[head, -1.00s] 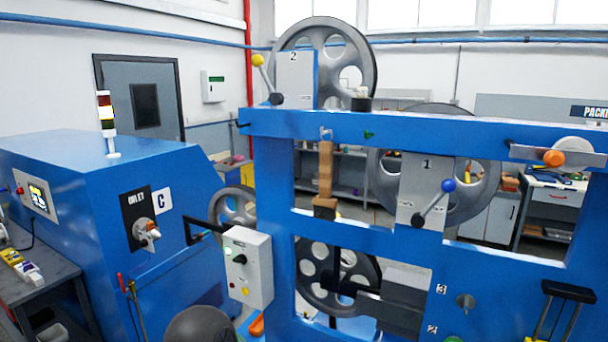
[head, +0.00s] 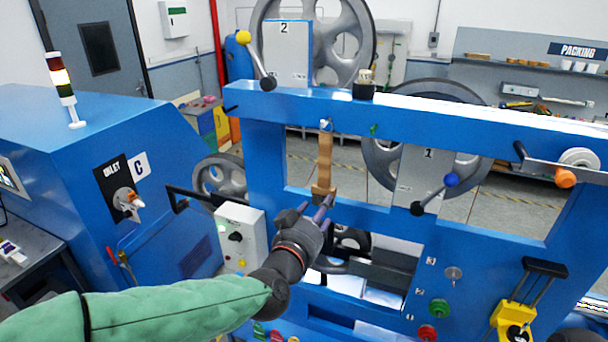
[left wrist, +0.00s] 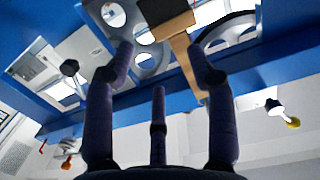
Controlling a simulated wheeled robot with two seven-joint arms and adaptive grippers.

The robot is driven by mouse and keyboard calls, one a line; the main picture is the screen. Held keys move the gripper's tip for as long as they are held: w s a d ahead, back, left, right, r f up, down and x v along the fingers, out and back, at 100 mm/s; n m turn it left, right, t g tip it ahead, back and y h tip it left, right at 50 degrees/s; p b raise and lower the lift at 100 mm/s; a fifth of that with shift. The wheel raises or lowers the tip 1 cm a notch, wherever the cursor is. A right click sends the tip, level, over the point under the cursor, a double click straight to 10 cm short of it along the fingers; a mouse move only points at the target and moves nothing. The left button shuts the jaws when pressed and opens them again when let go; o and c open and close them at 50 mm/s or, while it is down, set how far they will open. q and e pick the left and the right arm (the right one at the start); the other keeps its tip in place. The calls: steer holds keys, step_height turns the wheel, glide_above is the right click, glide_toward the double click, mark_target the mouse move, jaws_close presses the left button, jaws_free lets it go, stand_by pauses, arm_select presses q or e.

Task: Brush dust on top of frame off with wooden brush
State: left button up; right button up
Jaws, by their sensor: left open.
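The wooden brush (head: 325,158) hangs upright, handle up, from a small hook on the blue frame (head: 262,104), in front of the upper opening. Its wide end is at the bottom. My left gripper (head: 317,208) is open and empty, just below and in front of the brush's lower end. In the left wrist view, the brush (left wrist: 184,46) lies beyond my spread fingers (left wrist: 160,60), nearer the right-hand one; contact is not clear. The frame's top beam has a whitish strip (head: 480,108) on its right half; I cannot tell whether this is dust or glare. My right gripper is not in view.
A yellow-knobbed lever (head: 243,38) and a black fitting (head: 364,84) stand at the top beam. A blue-knobbed lever (head: 452,180) is right of the brush. A grey control box (head: 240,235) is left of my gripper.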

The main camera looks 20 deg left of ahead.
arm_select(q)
glide_toward(326, 172)
steer(key=shift+t, duration=0.4)
steer(key=w, duration=0.7)
steer(key=w+p, duration=0.1)
steer(key=w, duration=0.3)
steer(key=shift+d+f, duration=0.35)
steer(key=shift+f, duration=0.05)
steer(key=c, duration=1)
